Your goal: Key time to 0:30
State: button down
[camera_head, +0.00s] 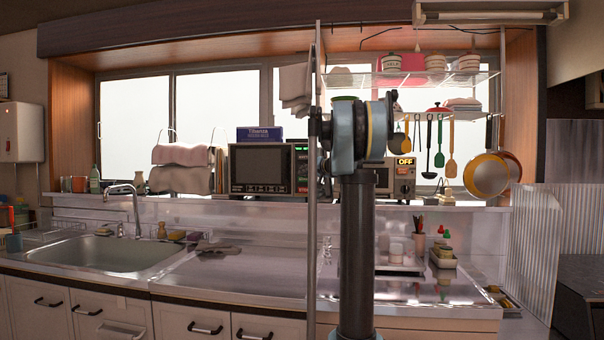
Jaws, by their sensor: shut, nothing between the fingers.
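A small appliance (400,179) with a knob on its front stands on the window-sill shelf, right of centre. A dark-fronted microwave (261,169) stands to the left on the same shelf, with a panel (300,160) showing small green marks too small to read. My gripper's fingers do not show in this view.
A sink (110,254) with a tap is at the left. The counter (235,275) is mostly clear beside it, with a dark cloth (217,247) near the back. Utensils and pans (487,174) hang from a rack (435,82) at the right. A small tray (401,265) holds jars.

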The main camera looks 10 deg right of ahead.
jog(key=shift+s+a, duration=0.2)
jog(key=shift+s, duration=0.4)
jog(key=shift+s+a, duration=0.2)
jog(key=shift+s, duration=0.4)
jog(key=s, duration=0.1)
jog(key=s+a, duration=0.1)
jog(key=s, duration=0.2)
jog(key=shift+s+a, duration=0.25)
jog(key=shift+s, duration=0.1)
dwell(0.5)
